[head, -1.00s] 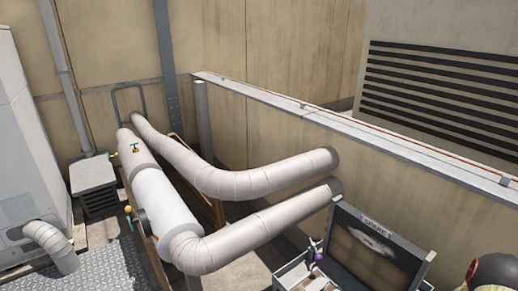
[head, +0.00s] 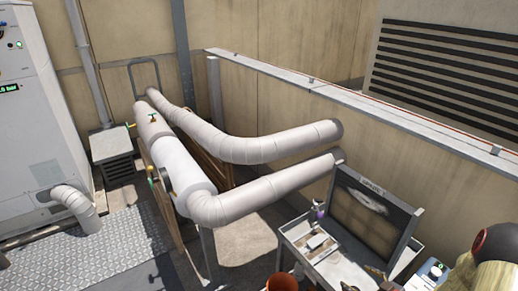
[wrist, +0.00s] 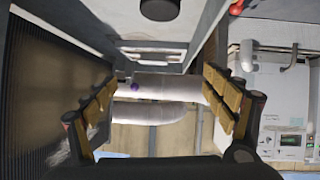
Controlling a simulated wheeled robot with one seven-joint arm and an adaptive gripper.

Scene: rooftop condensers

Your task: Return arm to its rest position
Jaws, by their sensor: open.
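My gripper (wrist: 157,84) shows in the wrist view, its two yellow-padded fingers spread wide apart at left and right. It is open, and nothing is between the pads. Behind the gap, pale pipes cross the picture at some distance, with a small purple spot near them. In the head view I cannot make out the gripper's fingers. A dark rounded shape with a reddish disc fills the lower right corner there, and I cannot tell which part it is.
White lagged pipes (head: 262,150) run beside a low wall (head: 290,110). A white cabinet (head: 40,130) stands at left on metal plating. A work tray (head: 345,268) with a raised dark panel (head: 370,215) stands at lower right. An orange-red container (head: 281,284) shows at the bottom edge.

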